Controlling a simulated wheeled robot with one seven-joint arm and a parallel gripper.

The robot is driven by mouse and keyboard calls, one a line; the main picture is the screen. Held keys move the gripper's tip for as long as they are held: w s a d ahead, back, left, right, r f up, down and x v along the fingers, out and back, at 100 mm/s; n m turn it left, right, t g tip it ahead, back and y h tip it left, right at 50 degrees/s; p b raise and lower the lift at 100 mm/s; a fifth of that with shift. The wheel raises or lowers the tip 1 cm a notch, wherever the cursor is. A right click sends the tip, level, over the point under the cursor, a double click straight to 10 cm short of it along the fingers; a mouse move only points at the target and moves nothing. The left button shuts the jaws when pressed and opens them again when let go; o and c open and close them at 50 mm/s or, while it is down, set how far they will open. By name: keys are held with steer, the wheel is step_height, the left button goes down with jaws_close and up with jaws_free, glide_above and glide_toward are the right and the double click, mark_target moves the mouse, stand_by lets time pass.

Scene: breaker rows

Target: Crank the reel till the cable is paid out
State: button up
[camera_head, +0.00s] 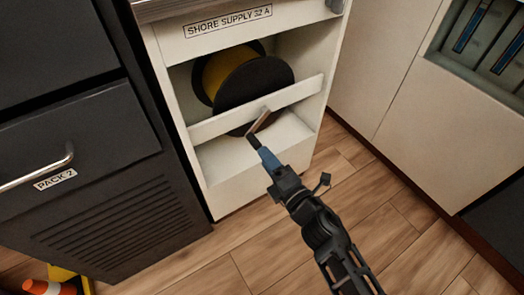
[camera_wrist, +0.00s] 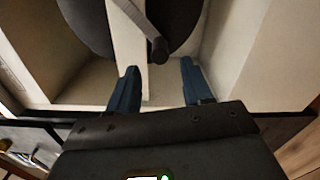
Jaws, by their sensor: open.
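The reel has black round flanges (camera_head: 256,84) and a yellow winding (camera_head: 217,72) between them. It sits in the open bay of a white cabinet marked SHORE SUPPLY 32 A. In the wrist view the black flange (camera_wrist: 88,22) fills the top, and a dark crank handle (camera_wrist: 157,45) points toward me. My gripper (camera_wrist: 158,72) is open, its blue fingers spread to left and right of the handle's line. The handle's end shows just past the fingertips; I cannot tell whether they overlap. In the head view my gripper (camera_head: 254,141) is at the bay's front, below the reel.
A pale crossbar (camera_head: 215,123) runs across the bay in front of the reel. A dark cabinet marked PACK 2 (camera_head: 75,160) with a metal handle stands at left. White panels (camera_head: 400,110) stand at right. The wooden floor in front is open.

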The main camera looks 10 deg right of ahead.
mark_target(257, 145)
steer(key=shift+w+a+f+m+b, duration=0.2)
steer(key=shift+w+m, duration=0.85)
steer(key=shift+m, duration=2.15)
steer(key=shift+w+a+r+m+b, duration=0.1)
steer(key=shift+w+a+m+b, duration=0.6)
steer(key=shift+m, duration=2.5)
steer(key=shift+w+d+f+m+p, duration=0.15)
steer(key=shift+w+m, duration=1.2)
steer(key=shift+m, duration=1.85)
steer(key=shift+a+r, duration=0.1)
steer(key=shift+c, duration=0.3)
jaws_close()
